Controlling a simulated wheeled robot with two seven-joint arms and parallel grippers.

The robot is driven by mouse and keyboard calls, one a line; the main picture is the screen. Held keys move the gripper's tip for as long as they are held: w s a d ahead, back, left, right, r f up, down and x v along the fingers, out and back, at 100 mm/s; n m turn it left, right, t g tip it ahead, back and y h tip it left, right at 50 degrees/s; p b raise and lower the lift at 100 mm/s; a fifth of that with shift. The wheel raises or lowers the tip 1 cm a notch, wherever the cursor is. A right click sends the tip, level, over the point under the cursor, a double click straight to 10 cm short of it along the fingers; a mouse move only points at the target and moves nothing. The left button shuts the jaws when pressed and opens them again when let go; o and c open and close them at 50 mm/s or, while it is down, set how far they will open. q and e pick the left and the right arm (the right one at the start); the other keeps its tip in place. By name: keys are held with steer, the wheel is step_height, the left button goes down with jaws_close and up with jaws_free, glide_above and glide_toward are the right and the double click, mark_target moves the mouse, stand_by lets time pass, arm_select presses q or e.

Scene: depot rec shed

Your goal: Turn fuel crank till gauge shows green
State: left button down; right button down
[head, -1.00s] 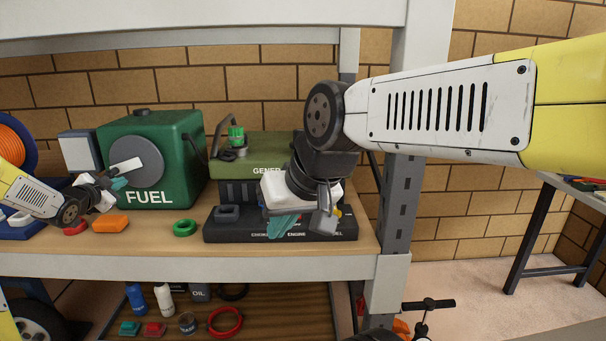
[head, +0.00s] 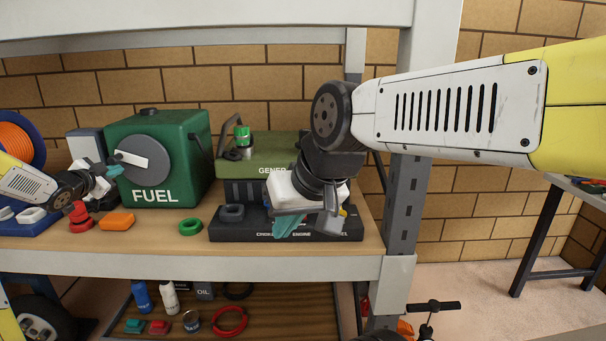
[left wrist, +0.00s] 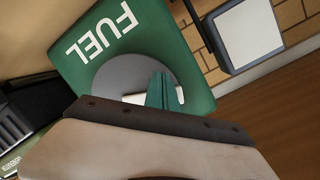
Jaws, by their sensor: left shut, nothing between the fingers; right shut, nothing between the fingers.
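The green fuel box (head: 185,185) stands on the shelf at the left. Its front has a grey disc (head: 150,178) with a white crank bar (head: 133,160), tilted down to the right. My left gripper (head: 114,170) is shut and empty, its teal tips at the bar's left end. In the left wrist view the shut tips (left wrist: 162,92) lie in front of the bar (left wrist: 138,98); contact cannot be told. A grey box with a pale face (left wrist: 249,34) beside the fuel box may be the gauge; no green shows on it. My right gripper (head: 288,227) is shut and empty before the generator.
The green generator (head: 285,143) has a dark base panel (head: 250,233) in front. An orange block (head: 117,221), a green ring (head: 190,226) and red items (head: 80,217) lie near the shelf's front edge. An upright post (head: 403,200) stands right of my right gripper.

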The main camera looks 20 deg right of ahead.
mark_target(110, 158)
arm_select(q)
steer(key=shift+r, duration=1.05)
steer(key=shift+r, duration=0.5)
steer(key=shift+d+r, duration=0.2)
steer(key=shift+r, duration=0.4)
